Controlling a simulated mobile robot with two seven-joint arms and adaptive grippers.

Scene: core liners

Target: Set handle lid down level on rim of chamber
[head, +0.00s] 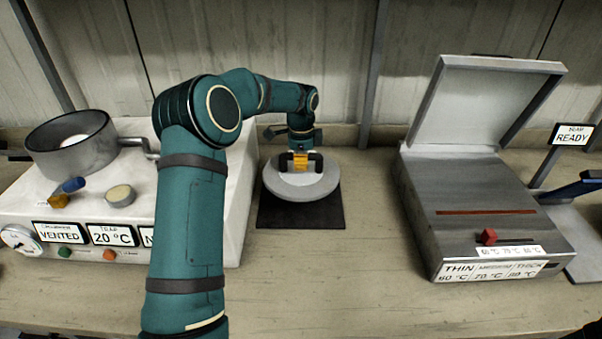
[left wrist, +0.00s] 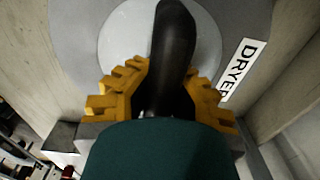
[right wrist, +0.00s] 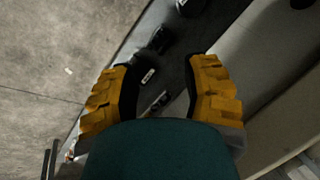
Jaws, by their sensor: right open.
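The handle lid (head: 303,187) is a pale grey disc over the dark mat (head: 270,215), in the middle of the head view. I cannot tell whether it touches the mat. Its black handle (left wrist: 174,45) rises between the fingers of my left gripper (left wrist: 168,68), which look closed against both sides. My left gripper (head: 300,161) is above the lid in the head view. The chamber (head: 62,158) is an open grey round pot on the white unit at the left, with something white inside. My right gripper (right wrist: 162,65) is open and empty, away from these things.
The white unit (head: 225,215) carries a blue-handled part (head: 74,185), a pale round knob (head: 120,195) and a pipe beside the chamber. A grey box (head: 480,195) with a raised cover stands at the right. The bench between mat and box is clear.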

